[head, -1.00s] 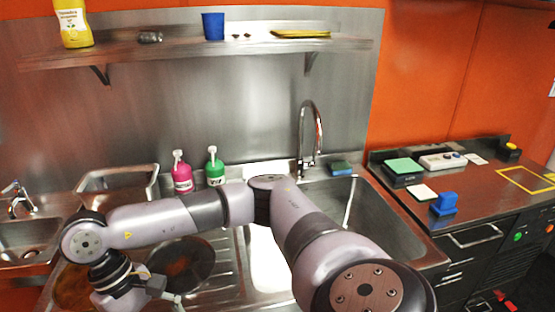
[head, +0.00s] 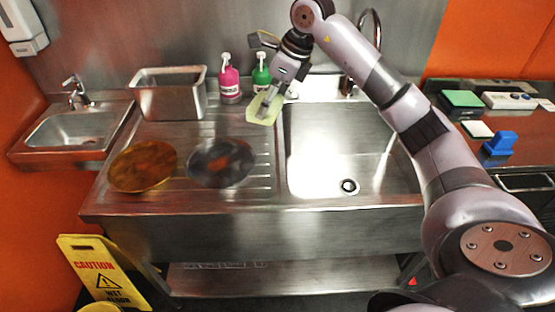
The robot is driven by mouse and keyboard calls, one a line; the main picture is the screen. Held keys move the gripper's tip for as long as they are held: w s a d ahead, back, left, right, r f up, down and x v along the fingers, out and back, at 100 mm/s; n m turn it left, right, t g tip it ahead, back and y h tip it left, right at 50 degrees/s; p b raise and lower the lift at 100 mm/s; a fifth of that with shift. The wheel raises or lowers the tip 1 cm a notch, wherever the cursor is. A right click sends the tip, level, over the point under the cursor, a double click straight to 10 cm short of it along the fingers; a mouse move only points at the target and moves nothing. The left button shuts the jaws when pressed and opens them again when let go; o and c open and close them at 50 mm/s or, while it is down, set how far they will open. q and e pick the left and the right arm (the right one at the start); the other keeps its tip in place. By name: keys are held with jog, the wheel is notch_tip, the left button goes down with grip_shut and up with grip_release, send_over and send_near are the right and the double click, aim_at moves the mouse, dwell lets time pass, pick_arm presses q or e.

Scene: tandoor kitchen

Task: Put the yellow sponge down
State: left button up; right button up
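The yellow sponge (head: 262,110) is pale yellow and flat, at the back of the steel sink unit, near the edge between the ribbed drainboard (head: 215,133) and the basin (head: 345,150). My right arm comes in from the right, and its gripper (head: 270,101) points down with its fingers on the sponge. It looks shut on the sponge. The sponge looks tilted, and I cannot tell whether it touches the steel below. My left gripper is not in view.
A pink bottle (head: 229,80) and a green bottle (head: 261,73) stand behind the sponge. A steel tub (head: 168,95) stands back left. Two round dirty pans, one brownish (head: 142,166) and one dark (head: 221,162), lie on the drainboard. The basin looks empty.

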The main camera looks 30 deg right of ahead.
aim_at(281, 95)
jog(key=d+m, duration=0.1)
jog(key=w+d+r+m+h, duration=0.1)
jog(key=d+m, duration=0.1)
jog(key=m, duration=0.1)
jog(key=shift+w+d+r+t+h, duration=0.2)
jog(key=shift+w+d+t+h, duration=0.1)
jog(key=shift+d+t, duration=0.1)
jog(key=shift+d+f+m, duration=0.15)
jog(key=shift+m, duration=0.15)
notch_tip(281, 95, down, 20)
jog(key=p, duration=0.3)
jog(key=shift+r+p, duration=0.25)
jog(key=shift+p, duration=0.05)
jog(key=shift+f, duration=0.1)
jog(key=shift+f+b, duration=0.25)
jog(key=shift+b, duration=0.1)
jog(key=o, duration=1.1)
